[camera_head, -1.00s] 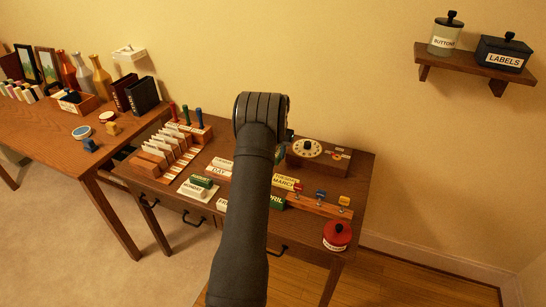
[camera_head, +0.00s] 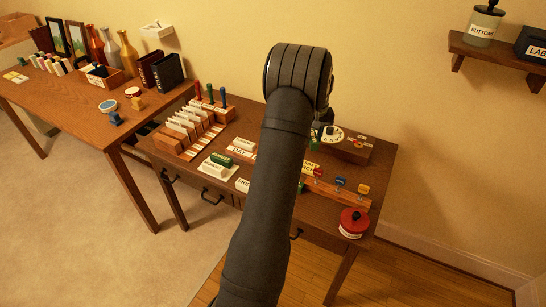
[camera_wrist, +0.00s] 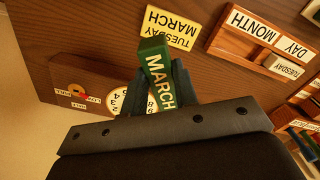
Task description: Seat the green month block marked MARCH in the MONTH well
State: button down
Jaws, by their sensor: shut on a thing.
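The green MARCH block (camera_wrist: 160,76) is between the two dark fingers of my gripper (camera_wrist: 158,84) in the wrist view, its lettering facing the camera. My gripper is shut on it, above the desk. The tray with MONTH and DAY labels (camera_wrist: 262,26) lies to the upper right in that view. Its MONTH well (camera_wrist: 238,46) looks bare and brown; a white TUESDAY block (camera_wrist: 284,67) sits in the DAY side. A yellow TUESDAY MARCH card (camera_wrist: 171,28) lies beyond the block.
A wooden dial box (camera_wrist: 100,88) stands beside my gripper. A card rack (camera_head: 186,132) and a green block on a white holder (camera_head: 220,160) are left.

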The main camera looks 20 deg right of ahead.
jog(key=s+a+n, duration=0.1)
jog(key=a+n, duration=0.5)
jog(key=n, duration=0.5)
jog(key=w+a+f, duration=0.2)
jog(key=w, duration=0.1)
jog(key=w+a+f, duration=0.4)
jog(key=w, duration=0.1)
jog(key=shift+w+a+f, duration=0.2)
jog(key=shift+w+a, duration=0.05)
jog(key=shift+w, duration=0.05)
notch_tip(320, 180, down, 4)
jog(key=shift+f, duration=0.1)
